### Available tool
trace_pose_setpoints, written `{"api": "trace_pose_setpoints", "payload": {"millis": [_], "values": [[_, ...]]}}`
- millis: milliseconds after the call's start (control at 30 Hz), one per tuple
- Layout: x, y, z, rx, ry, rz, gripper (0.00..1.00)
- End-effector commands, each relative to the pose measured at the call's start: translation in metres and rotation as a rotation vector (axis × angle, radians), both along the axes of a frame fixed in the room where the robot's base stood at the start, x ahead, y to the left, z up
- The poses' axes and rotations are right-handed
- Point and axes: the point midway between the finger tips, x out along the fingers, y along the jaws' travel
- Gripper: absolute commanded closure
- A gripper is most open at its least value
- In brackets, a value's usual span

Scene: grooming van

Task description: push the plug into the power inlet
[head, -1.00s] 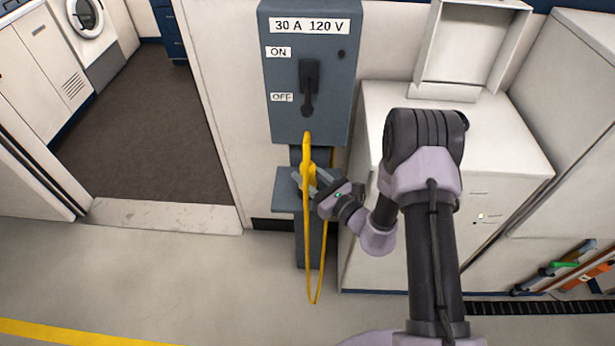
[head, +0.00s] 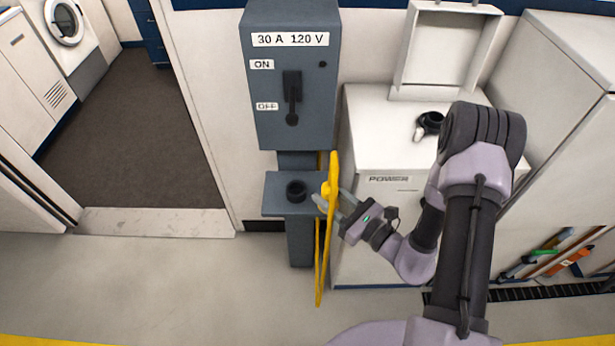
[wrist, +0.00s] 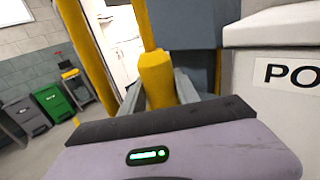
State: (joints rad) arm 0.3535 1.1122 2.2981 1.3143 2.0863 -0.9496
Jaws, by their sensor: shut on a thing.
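The yellow plug (head: 327,189) is between the fingers of my gripper (head: 333,200), with its yellow cable looping above and below it. The wrist view shows the plug's yellow body (wrist: 157,80) between the two grey fingers. Its contact end is hidden. A black round fitting (head: 431,122) with a pale part beside it sits on top of the white cabinet, above a label that seems to read POWER; it looks like the power inlet. The plug is apart from it, to its lower left, beside the grey pedestal.
A grey switch box (head: 291,75) has its lever down at OFF. Below it, a pedestal shelf (head: 275,207) carries an empty black ring (head: 296,190). The white cabinet (head: 372,240) stands right of my gripper, with a raised lid (head: 447,48) behind. Floor at the left is clear.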

Motion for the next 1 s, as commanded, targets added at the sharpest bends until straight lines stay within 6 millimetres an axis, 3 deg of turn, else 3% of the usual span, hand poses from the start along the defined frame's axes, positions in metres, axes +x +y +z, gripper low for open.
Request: {"api": "trace_pose_setpoints", "payload": {"millis": [100, 267, 800, 1000], "values": [[-0.017, -0.017, 0.003, 0.001, 0.001, -0.004, 1.0], [-0.027, -0.024, 0.009, 0.0, 0.0, 0.0, 1.0], [-0.027, -0.024, 0.07, 0.0, -0.001, 0.001, 1.0], [-0.028, -0.024, 0.075, 0.0, 0.0, 0.001, 1.0]]}}
